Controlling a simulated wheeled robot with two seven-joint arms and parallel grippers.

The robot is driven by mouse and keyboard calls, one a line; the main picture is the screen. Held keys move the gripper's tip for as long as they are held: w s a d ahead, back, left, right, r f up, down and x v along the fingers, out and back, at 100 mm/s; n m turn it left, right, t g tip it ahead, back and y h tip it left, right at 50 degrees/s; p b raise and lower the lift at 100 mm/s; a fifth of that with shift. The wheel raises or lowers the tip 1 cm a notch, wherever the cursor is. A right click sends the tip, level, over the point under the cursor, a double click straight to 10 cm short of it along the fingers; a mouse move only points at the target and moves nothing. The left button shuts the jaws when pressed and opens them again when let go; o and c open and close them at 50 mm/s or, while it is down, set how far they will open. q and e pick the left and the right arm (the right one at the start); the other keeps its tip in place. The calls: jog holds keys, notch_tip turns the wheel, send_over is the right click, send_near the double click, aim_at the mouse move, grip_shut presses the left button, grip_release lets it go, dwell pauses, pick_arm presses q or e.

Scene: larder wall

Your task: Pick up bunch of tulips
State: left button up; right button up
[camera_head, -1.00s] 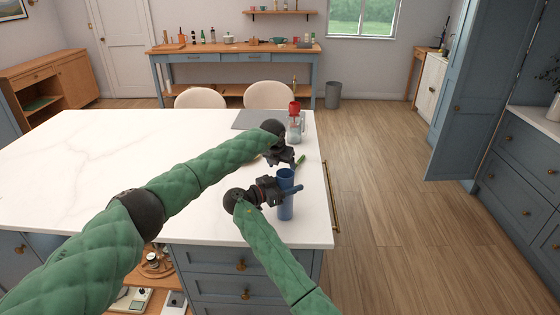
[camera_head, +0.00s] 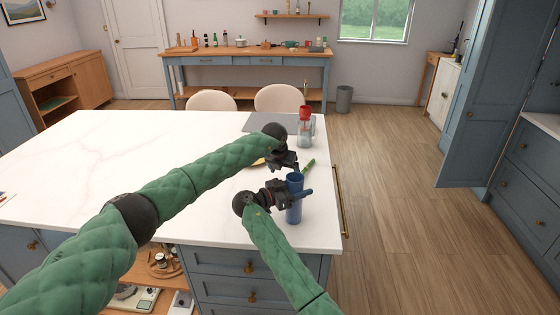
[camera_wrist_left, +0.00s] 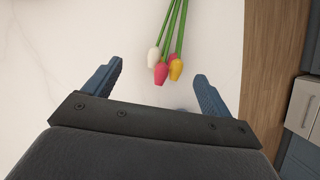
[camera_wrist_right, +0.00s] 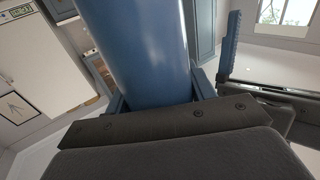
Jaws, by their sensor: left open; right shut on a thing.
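The bunch of tulips lies on the white worktop. In the left wrist view its white, pink and yellow blooms (camera_wrist_left: 165,68) are between and just beyond my left fingertips, with the green stems running away at the top. In the head view only green stems (camera_head: 308,166) show; the blooms are hidden by my left gripper (camera_head: 292,165). My left gripper (camera_wrist_left: 158,72) is open and empty, over the bloom end. My right gripper (camera_head: 287,192) is shut on a blue vase (camera_head: 295,210), upright near the worktop's right edge. The vase fills much of the right wrist view (camera_wrist_right: 140,45).
A clear jar with a red top (camera_head: 305,130) stands beyond the tulips, by a grey mat (camera_head: 258,122). A small yellow thing (camera_head: 258,161) shows behind my left forearm.

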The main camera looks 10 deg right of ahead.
pick_arm(q)
notch_tip(320, 180, up, 3)
jog(key=a+n+g+h, duration=0.1)
jog(key=a+h, duration=0.1)
jog(key=a, duration=0.1)
jog(key=shift+n, duration=0.3)
jog(key=x, duration=0.3)
jog(key=s+d+x, duration=0.1)
jog(key=x, duration=0.1)
jog(key=shift+f, duration=0.15)
jog(key=shift+x, duration=3.25)
jog(key=shift+a, duration=0.1)
jog(key=c, duration=1.1)
jog(key=shift+c, duration=0.5)
